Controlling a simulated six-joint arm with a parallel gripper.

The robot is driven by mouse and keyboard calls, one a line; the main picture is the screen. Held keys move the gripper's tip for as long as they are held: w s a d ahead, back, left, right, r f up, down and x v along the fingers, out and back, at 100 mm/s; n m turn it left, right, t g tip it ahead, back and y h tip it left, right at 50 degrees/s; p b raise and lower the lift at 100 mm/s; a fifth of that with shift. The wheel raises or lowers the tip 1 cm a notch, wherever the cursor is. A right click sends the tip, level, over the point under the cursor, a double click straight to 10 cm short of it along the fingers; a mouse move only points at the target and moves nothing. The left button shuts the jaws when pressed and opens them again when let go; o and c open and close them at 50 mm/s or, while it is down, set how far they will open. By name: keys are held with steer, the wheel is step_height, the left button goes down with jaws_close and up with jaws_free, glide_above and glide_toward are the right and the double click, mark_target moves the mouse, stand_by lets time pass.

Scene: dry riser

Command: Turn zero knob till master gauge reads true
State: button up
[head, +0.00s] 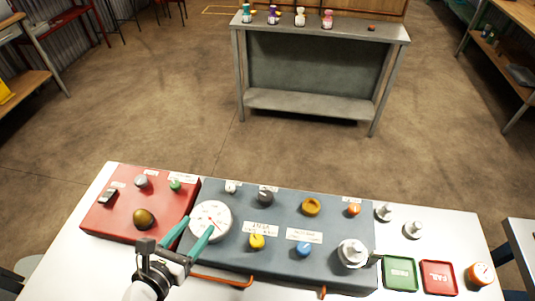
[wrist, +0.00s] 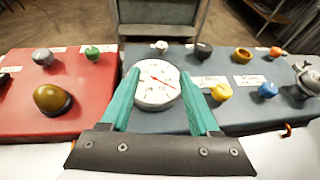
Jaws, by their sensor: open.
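A round white gauge (head: 211,217) with a red needle stands on the blue-grey panel (head: 335,267), near its left edge. In the wrist view the gauge (wrist: 157,92) shows between my teal fingers, its needle slanting from upper left to lower right; its numbers are too small to read. My gripper (head: 200,223) is open and empty, its fingertips at the near side of the gauge; I cannot tell whether they touch it. Several knobs share the panel: yellow (head: 257,241), blue (head: 303,249), dark grey (head: 265,196), ochre (head: 311,206) and orange (head: 353,209). Their labels are unreadable, so I cannot tell the zero knob.
A red panel (head: 110,222) at left carries a brass dome (head: 144,218) and a green knob (head: 175,185). A silver fitting (head: 352,253) stands at the blue-grey panel's right end. Green (head: 400,288) and red (head: 438,291) trays lie to its right.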

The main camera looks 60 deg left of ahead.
mark_target(228, 189)
steer(key=x, duration=1.6)
steer(key=shift+d, duration=0.1)
jaws_close()
